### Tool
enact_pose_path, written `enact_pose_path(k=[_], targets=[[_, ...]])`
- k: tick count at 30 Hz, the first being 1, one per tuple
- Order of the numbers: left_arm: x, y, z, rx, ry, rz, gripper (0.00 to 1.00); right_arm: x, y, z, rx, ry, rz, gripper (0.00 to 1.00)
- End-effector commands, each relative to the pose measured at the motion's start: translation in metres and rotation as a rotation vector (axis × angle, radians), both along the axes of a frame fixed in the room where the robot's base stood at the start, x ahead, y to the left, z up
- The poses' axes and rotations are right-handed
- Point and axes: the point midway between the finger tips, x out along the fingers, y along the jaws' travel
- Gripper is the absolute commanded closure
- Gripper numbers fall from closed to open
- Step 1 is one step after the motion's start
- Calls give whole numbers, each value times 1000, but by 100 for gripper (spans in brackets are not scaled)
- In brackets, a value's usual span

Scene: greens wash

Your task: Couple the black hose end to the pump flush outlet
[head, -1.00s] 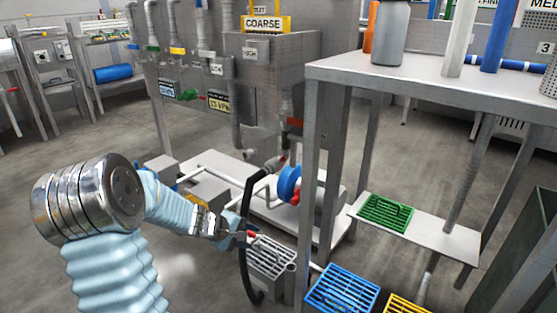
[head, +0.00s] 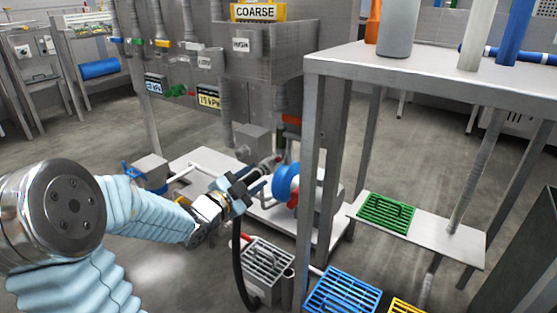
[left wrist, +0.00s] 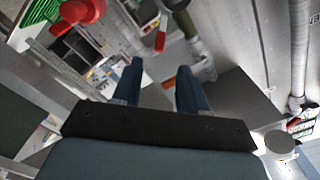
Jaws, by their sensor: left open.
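The black hose (head: 240,262) hangs down behind my left gripper beside a grey slatted crate. I cannot tell whether the hose end is joined to the outlet. My left gripper (head: 240,187) is at the hose's upper bend, partly covering it. In the left wrist view its two dark blue fingers (left wrist: 158,78) stand apart, with no hose clearly visible between them. My right gripper is not in view.
A steel table (head: 400,75) stands on the right, its near leg (head: 310,190) close to the pump. The slatted crate (head: 268,262) and a blue crate (head: 343,292) sit below. The wrist view shows a red knob (left wrist: 82,10) and a grey pipe (left wrist: 185,22). Floor at left is open.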

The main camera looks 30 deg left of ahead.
Motion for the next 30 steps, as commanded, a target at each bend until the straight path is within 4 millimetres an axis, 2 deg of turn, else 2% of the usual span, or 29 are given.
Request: enact_pose_path(k=[9, 15, 21, 28, 30], targets=[[73, -6, -2, -4, 1, -1, 57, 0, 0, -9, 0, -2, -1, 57], [105, -8, -1, -4, 2, 1, 57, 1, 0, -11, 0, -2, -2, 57], [116, -9, 0, -2, 2, 1, 57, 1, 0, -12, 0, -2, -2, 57], [116, -9, -1, -3, 2, 2, 57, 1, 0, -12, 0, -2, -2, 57], [116, -9, -1, -3, 2, 2, 68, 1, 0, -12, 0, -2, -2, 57]])
